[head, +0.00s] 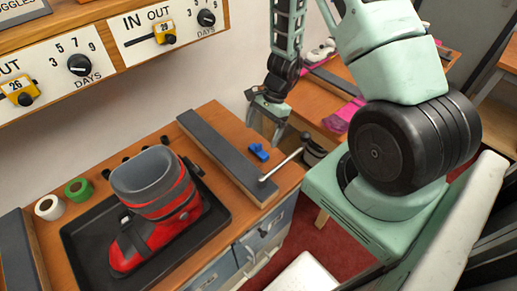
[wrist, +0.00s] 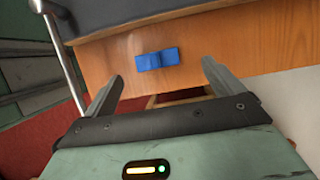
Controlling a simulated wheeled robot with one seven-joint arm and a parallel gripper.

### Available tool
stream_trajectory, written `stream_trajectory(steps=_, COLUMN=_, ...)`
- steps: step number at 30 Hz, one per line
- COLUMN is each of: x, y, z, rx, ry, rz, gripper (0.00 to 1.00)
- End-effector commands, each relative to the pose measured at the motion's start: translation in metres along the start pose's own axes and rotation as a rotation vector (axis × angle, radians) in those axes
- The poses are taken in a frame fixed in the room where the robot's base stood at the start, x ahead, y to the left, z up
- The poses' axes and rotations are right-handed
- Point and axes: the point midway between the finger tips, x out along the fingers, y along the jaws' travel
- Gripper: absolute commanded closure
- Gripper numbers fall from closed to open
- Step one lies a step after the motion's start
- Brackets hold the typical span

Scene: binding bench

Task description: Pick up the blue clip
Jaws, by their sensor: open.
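The small blue clip (head: 259,152) lies on the wooden bench top, just right of a long dark grey bar and near the bench's right edge. In the wrist view the blue clip (wrist: 158,59) lies flat on the wood, ahead of the fingertips and roughly centred between them. My gripper (head: 266,122) hangs above and a little to the right of the clip in the head view. Its two fingers (wrist: 161,75) are spread apart in the wrist view with nothing between them, and they do not touch the clip.
The dark grey bar (head: 225,150) and a metal lever (head: 285,165) flank the clip. A red ski boot (head: 155,215) stands in a black tray (head: 218,216) to the left. Green (head: 79,190) and white (head: 49,208) tape rolls lie beyond. A dial panel (head: 60,75) overhangs the back.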

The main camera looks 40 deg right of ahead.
Motion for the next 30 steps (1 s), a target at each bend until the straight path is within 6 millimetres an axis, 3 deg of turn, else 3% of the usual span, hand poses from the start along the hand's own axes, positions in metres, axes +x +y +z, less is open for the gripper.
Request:
stream_trajectory(steps=7, x=0.015, y=0.003, z=0.001, rx=0.002, ry=-0.001, rz=0.002, gripper=0.07)
stream_trajectory(steps=16, x=0.052, y=0.008, z=0.002, rx=0.002, ry=-0.001, rz=0.001, gripper=0.07)
stream_trajectory(steps=25, x=0.058, y=0.007, z=0.002, rx=0.000, ry=0.000, rz=-0.001, gripper=0.07)
stream_trajectory(steps=26, x=0.058, y=0.007, z=0.002, rx=0.000, ry=0.000, rz=-0.001, gripper=0.10)
stream_trajectory(steps=30, x=0.058, y=0.007, z=0.002, rx=0.000, ry=0.000, rz=-0.001, gripper=0.49)
